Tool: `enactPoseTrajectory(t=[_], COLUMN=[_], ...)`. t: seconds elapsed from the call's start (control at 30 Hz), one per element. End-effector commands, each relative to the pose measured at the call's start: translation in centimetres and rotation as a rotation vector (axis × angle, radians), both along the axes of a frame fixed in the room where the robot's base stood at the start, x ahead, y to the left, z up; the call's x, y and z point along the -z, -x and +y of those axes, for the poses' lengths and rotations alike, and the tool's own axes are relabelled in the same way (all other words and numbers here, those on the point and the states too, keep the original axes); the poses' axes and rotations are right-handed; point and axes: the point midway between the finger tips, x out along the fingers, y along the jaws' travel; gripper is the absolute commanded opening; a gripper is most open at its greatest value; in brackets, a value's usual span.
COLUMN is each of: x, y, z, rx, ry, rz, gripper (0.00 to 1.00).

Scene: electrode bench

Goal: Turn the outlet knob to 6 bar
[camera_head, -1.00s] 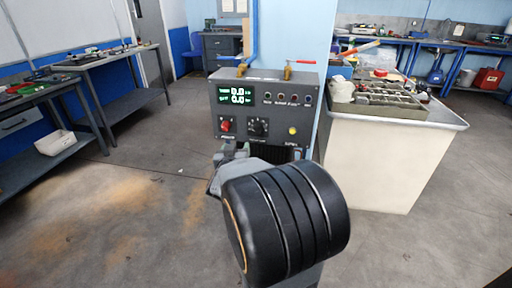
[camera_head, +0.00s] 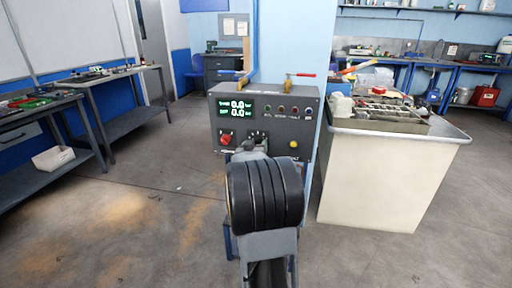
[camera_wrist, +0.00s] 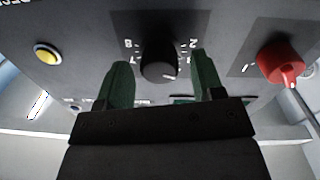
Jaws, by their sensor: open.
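The outlet knob (camera_wrist: 159,62) is a round black dial with a numbered scale around it, on the dark front panel of the control box (camera_head: 233,149). In the wrist view it appears upside down. My gripper (camera_wrist: 161,68) is open, with one green finger on each side of the knob; I cannot tell whether either finger touches it. In the head view my arm hides most of the knob. The green display (camera_head: 237,107) has two lines, both reading about 0.0.
A red knob (camera_wrist: 281,64) is to the right of my gripper in the wrist view, and a yellow button (camera_wrist: 47,53) to the left. A cream cabinet (camera_head: 370,180) with a cluttered top stands right of the box. Open floor lies to the left.

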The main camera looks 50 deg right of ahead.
Motion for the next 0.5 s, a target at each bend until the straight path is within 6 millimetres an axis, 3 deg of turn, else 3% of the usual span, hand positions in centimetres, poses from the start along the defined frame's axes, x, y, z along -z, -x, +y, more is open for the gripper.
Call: enactPoseTrajectory(t=[0.5], x=[-0.01], y=[-0.53], z=[-0.92], rx=[-0.001], ry=[0.000], rz=[0.000], gripper=[0.60])
